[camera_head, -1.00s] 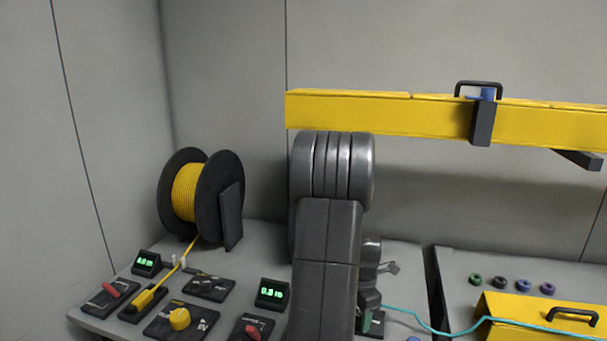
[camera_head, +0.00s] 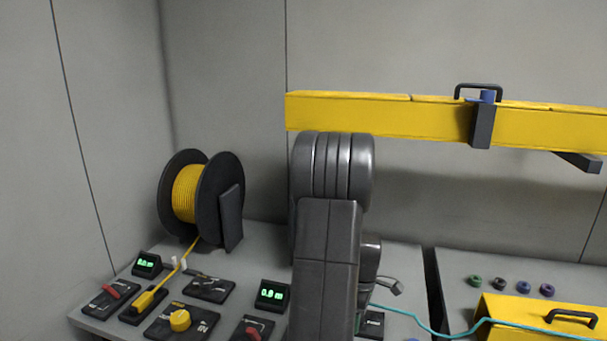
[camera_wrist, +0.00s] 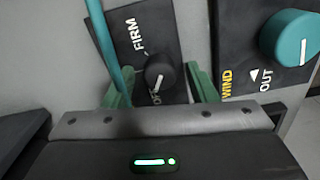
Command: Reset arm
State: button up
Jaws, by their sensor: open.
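My gripper (camera_wrist: 160,88) is open in the wrist view, its two green fingers apart on either side of a black knob (camera_wrist: 160,72) with a white mark. The knob sits on a dark panel (camera_wrist: 128,30) labelled FIRM. I cannot tell whether the fingers touch the knob. A teal cable (camera_wrist: 107,45) runs down beside the left finger. In the head view my forearm hides the gripper.
A teal WIND/OUT knob (camera_wrist: 290,38) stands at right in the wrist view. The bench holds a black reel (camera_head: 200,200) of yellow cable, a yellow knob (camera_head: 180,320) and displays (camera_head: 272,294). A yellow beam (camera_head: 390,115) spans behind my arm.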

jog(key=m, duration=0.4)
jog(key=shift+m, duration=0.4)
jog(key=m+p, duration=0.1)
jog(key=m, duration=0.3)
jog(key=shift+m, duration=0.4)
